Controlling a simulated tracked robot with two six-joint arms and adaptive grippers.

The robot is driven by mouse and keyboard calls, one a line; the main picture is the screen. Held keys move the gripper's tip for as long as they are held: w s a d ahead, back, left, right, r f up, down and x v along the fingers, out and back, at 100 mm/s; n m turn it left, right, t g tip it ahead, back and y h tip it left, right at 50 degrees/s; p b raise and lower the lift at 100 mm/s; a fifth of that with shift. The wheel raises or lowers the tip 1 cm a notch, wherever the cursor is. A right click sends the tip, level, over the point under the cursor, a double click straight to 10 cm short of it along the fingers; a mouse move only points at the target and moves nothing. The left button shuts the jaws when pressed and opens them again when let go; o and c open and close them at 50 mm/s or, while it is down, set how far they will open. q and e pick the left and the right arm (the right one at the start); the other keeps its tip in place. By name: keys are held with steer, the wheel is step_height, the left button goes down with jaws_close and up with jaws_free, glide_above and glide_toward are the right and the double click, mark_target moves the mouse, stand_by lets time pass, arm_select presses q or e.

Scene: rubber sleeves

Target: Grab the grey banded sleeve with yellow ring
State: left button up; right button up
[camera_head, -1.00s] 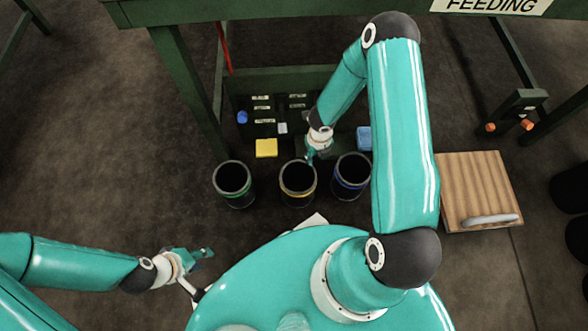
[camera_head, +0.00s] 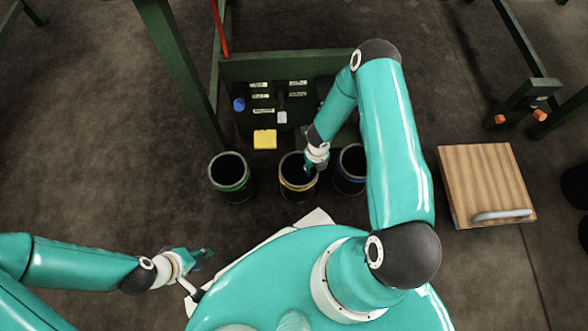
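The grey sleeve with the yellow ring (camera_head: 296,190) stands upright on the floor in the middle of a row of three. My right gripper (camera_head: 308,169) is at this sleeve's right upper rim. Its fingers are small and partly inside or over the rim, and I cannot tell whether they are open or closed on the wall. The sleeve with the green ring (camera_head: 231,178) stands to the left, and the sleeve with the blue ring (camera_head: 350,170) to the right, partly covered by my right arm. My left gripper (camera_head: 203,253) is at the lower left, away from the sleeves, with its fingers apart.
A green stand with a dark labelled panel (camera_head: 290,68) is behind the sleeves, with a yellow block (camera_head: 265,139) and a blue knob (camera_head: 239,104). A wooden board with a grey handle (camera_head: 485,180) lies to the right. The floor at left is clear.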

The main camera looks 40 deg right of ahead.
steer(key=shift+f, duration=0.4)
steer(key=shift+r, duration=0.1)
jaws_close()
